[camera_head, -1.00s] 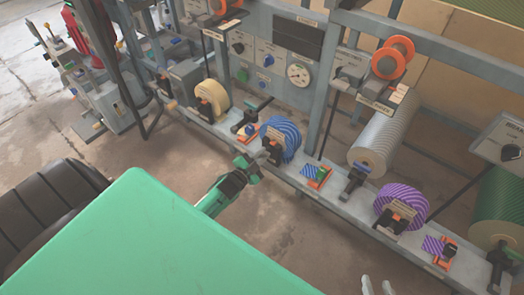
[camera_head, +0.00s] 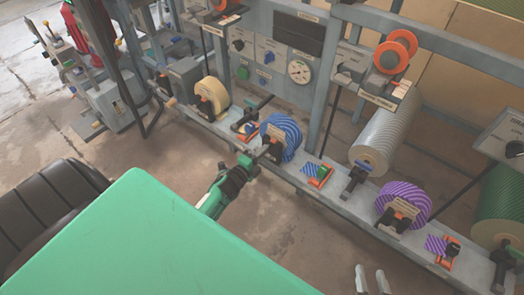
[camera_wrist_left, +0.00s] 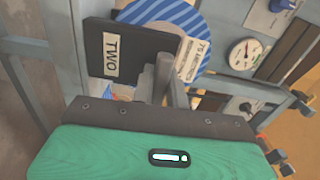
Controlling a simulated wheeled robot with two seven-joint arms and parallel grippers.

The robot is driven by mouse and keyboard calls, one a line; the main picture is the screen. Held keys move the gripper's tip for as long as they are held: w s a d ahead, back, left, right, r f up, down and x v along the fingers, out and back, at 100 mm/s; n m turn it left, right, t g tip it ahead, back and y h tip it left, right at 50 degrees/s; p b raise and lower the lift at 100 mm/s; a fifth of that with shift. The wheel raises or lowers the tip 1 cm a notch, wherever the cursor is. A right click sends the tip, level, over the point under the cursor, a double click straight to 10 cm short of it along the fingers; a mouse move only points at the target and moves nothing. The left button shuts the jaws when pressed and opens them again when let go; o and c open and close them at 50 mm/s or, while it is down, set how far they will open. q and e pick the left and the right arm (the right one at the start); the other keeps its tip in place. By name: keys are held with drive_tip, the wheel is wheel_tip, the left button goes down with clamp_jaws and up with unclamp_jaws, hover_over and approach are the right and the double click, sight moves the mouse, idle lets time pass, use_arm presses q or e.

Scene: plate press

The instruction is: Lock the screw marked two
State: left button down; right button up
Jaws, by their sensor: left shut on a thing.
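The blue striped roll (camera_head: 284,136) sits on the grey machine rail, with a dark block in front of it. In the left wrist view the block (camera_wrist_left: 140,50) carries a label reading TWO (camera_wrist_left: 110,56). My left gripper (camera_head: 262,154) reaches up to the block from the front. In the wrist view its fingers (camera_wrist_left: 163,76) are shut at the block's edge beside the label.
A cream roll (camera_head: 211,97) stands to the left and a purple roll (camera_head: 405,202) to the right on the rail. An orange holder with a small striped piece (camera_head: 317,174) lies between the blue and purple rolls. Open floor lies in front.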

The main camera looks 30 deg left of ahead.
use_arm(q)
drive_tip(key=shift+m, duration=0.4)
use_arm(e)
drive_tip(key=shift+a, duration=0.2)
use_arm(q)
drive_tip(key=c, duration=1.4)
unclamp_jaws()
use_arm(e)
drive_tip(key=shift+r, duration=0.1)
